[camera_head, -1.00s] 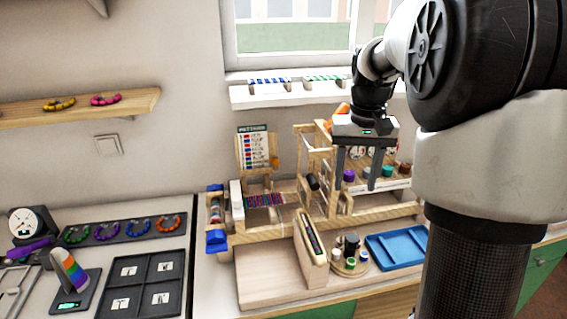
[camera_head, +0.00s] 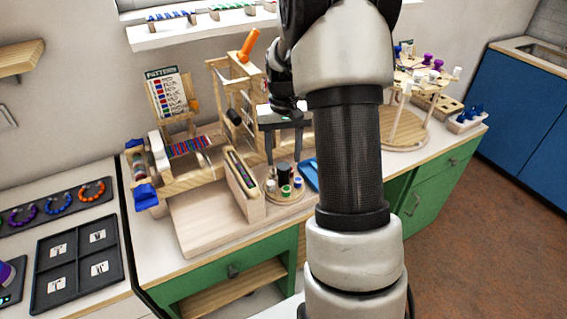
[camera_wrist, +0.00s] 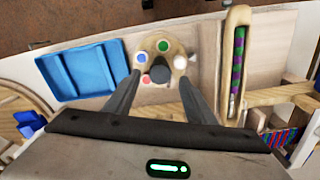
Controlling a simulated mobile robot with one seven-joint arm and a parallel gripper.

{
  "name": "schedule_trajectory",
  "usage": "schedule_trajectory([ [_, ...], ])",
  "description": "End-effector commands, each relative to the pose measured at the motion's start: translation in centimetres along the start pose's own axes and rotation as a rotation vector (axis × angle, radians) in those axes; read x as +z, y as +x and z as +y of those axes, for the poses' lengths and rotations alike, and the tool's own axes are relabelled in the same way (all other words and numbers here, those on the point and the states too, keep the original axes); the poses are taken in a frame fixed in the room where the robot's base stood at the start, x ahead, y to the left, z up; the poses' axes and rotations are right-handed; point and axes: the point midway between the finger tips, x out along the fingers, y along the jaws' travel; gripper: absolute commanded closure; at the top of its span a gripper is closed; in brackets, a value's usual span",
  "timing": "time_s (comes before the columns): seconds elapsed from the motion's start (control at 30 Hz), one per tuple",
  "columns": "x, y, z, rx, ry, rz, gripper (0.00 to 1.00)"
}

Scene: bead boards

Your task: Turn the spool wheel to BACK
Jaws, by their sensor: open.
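The spool wheel (camera_head: 272,197) is a small round wooden disc at the front of the workbench. It carries several short coloured spools and a tall dark centre knob (camera_head: 284,172). In the wrist view the wheel (camera_wrist: 149,41) shows blue, green, red and white spools around the dark knob (camera_wrist: 159,74). My gripper (camera_head: 284,160) is open and empty, pointing down over the wheel. In the wrist view its fingertips (camera_wrist: 160,76) lie on either side of the knob. I cannot tell whether they touch it or how far above the disc they are. No BACK mark is readable.
A blue tray (camera_wrist: 82,70) lies beside the wheel. A wooden holder with a beaded strip (camera_head: 244,187) stands close on the other side. A wooden frame (camera_head: 222,90) and loom (camera_head: 180,157) stand behind. The board in front (camera_head: 205,225) is clear.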

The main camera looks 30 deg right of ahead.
Motion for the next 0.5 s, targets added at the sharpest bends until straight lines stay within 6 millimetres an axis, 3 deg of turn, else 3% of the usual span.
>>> schedule_trajectory([
  [0.2, 0.0, 2.6, 0.0, 0.000, 0.000, -0.001, 0.50],
  [0.5, 0.0, 3.1, 0.0, 0.000, -0.001, 0.000, 0.50],
])
